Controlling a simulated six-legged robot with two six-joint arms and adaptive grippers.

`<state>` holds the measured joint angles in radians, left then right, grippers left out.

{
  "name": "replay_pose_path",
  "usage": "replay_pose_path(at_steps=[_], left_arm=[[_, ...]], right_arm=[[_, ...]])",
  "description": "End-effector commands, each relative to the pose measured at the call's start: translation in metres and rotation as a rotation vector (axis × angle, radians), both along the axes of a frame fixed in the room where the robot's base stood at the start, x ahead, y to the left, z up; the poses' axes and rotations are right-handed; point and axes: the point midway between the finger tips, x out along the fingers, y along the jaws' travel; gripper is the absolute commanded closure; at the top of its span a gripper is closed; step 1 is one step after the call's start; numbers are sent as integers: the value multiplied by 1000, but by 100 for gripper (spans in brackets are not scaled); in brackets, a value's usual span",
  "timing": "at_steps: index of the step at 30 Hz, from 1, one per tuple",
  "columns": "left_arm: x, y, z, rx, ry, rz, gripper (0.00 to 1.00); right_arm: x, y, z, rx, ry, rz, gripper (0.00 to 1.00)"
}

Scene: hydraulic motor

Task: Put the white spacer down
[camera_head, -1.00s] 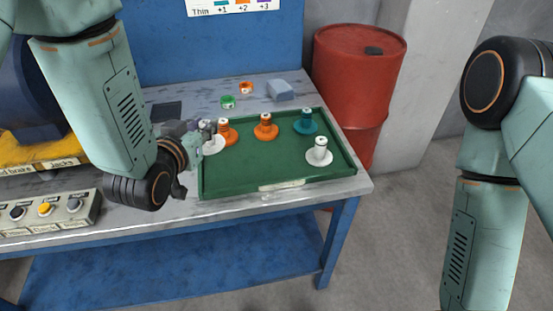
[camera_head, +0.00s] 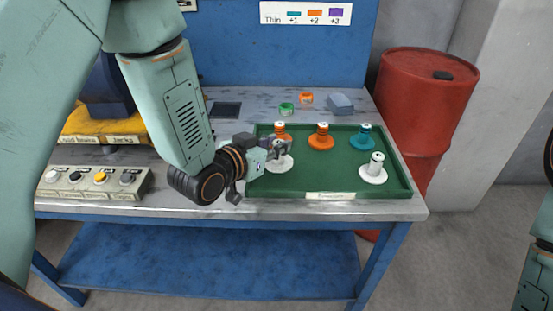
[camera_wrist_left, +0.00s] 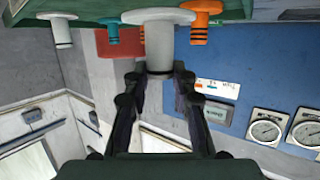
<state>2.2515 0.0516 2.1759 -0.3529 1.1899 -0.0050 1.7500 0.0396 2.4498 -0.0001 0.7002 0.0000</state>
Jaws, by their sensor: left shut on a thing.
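My left gripper (camera_head: 280,148) is shut on the white spacer (camera_head: 279,164), a flanged post held flange-down at the left end of the green tray (camera_head: 318,178). In the left wrist view the picture is upside down. There the white spacer's stem (camera_wrist_left: 158,45) sits between the fingertips (camera_wrist_left: 158,72), with its wide flange by the tray. I cannot tell whether the flange touches the tray. A second white spacer (camera_head: 374,172) stands upright at the tray's right. My right gripper is out of view.
Two orange spacers (camera_head: 321,138) (camera_head: 281,131) and a teal one (camera_head: 363,136) stand along the tray's back. Behind it lie a green ring (camera_head: 287,109), an orange ring (camera_head: 306,97) and a grey-blue block (camera_head: 341,103). The tray's middle front is clear. A red barrel (camera_head: 425,100) stands right of the table.

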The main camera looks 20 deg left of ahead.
Motion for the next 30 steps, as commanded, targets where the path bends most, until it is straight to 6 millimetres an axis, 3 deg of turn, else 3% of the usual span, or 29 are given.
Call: replay_pose_path(at_steps=[6,19,20,27,30], left_arm=[[-2,-1,-31,0,2,-1,100],[-3,-2,-35,0,0,-1,100],[-3,-2,-35,0,1,-1,74],[-3,-2,-34,0,1,0,53],[-3,-2,-34,0,1,0,52]], right_arm=[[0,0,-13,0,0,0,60],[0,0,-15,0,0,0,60],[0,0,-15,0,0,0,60],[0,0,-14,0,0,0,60],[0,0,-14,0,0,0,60]])
